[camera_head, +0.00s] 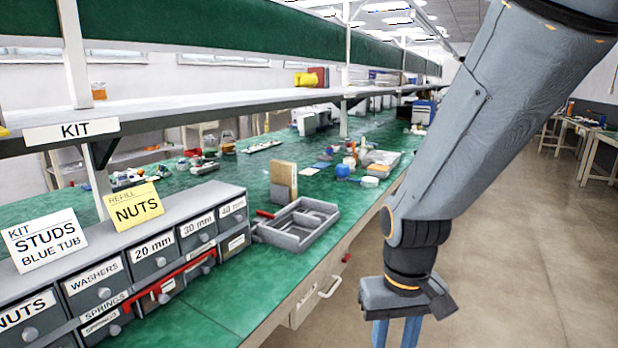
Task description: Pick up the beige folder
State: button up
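A beige, flat upright thing (284,180), which looks like the folder, stands on the green bench (225,290), just behind a grey tray. My gripper (396,335) hangs at the bottom right, over the floor side of the bench front, to the right of and nearer than the folder. Its two blue fingers point down with a gap between them. Their tips are cut off by the frame's lower edge. No object shows between the visible parts of the fingers.
The grey tray (297,224) lies in front of the folder. A shelf (200,105) runs above the bench. Small items (345,170) lie beyond. The floor (520,240) at right is clear.

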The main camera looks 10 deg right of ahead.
aim_at(283, 173)
jog(key=z, duration=0.65)
jog(key=i, duration=1.45)
jog(key=u, duration=0.15)
